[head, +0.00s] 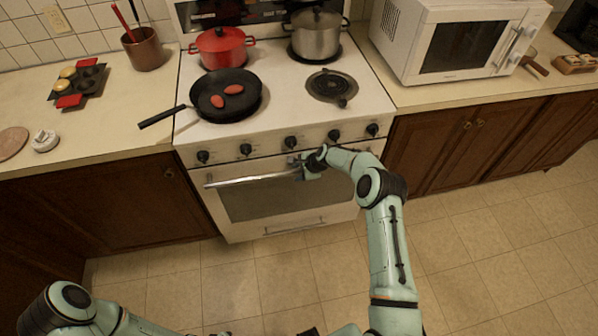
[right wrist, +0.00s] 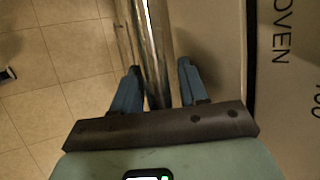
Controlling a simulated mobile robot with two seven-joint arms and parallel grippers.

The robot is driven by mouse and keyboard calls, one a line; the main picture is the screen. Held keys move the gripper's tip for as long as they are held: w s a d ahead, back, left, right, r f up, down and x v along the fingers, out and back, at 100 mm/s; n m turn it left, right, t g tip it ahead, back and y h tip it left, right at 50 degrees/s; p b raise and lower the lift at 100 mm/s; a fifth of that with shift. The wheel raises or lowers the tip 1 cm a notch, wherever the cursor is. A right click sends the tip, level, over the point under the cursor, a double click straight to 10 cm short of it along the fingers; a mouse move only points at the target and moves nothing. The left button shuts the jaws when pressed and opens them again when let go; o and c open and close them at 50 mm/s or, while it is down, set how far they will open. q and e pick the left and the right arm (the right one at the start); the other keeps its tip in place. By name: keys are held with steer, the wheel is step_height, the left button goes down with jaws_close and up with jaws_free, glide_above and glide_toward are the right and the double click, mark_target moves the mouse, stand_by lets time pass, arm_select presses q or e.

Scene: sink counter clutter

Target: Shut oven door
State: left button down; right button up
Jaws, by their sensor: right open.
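The white oven door (head: 283,197) with its dark window stands upright below the stove's knobs, shut or nearly shut; I cannot tell whether a small gap remains. Its metal bar handle (head: 245,181) runs across the top of the door. My right gripper (head: 297,166) is at the right part of the handle. In the right wrist view, its two blue fingers (right wrist: 158,82) are open on either side of the handle bar (right wrist: 155,45), not closed on it. Part of my left arm shows at the lower left of the head view, but its gripper does not show.
On the stove (head: 275,108) are a black pan (head: 225,103), a red pot (head: 221,47) and a steel pot (head: 316,35). The pan's handle juts out left over the counter (head: 105,130). A microwave (head: 455,40) stands at right. The tiled floor (head: 280,275) before the oven is clear.

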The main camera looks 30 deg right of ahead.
steer(key=shift+w+d+r, duration=0.1)
steer(key=shift+d+r, duration=0.2)
steer(key=shift+r, duration=0.2)
arm_select(q)
steer(key=shift+s+f+b, duration=0.4)
steer(key=shift+f+b, duration=0.1)
steer(key=shift+f, duration=0.15)
steer(key=shift+s+f+b, duration=0.4)
steer(key=shift+f+b, duration=0.1)
steer(key=shift+f, duration=0.1)
arm_select(e)
steer(key=v, duration=1.2)
steer(key=shift+s, duration=0.45)
steer(key=shift+a, duration=0.1)
